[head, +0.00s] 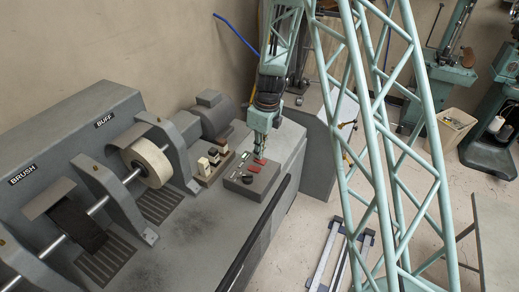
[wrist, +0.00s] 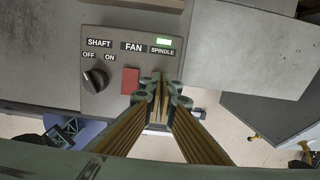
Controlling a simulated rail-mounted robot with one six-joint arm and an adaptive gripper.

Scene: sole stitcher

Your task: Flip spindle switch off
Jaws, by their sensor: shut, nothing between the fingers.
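The grey control box (wrist: 110,62) fills the upper left of the wrist view; it also stands on the bench in the head view (head: 250,187). The fingers hide the spot under the label, so the spindle switch itself cannot be made out. In the head view my gripper (head: 258,152) hangs down over the box. I cannot tell whether it touches.
A red switch (wrist: 130,81) under the FAN label lies close left of my fingers. A black SHAFT knob (wrist: 95,80) is farther left. In the head view, a wooden block with bottles (head: 207,168) stands left of the box, and a buffing wheel (head: 146,163) beyond.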

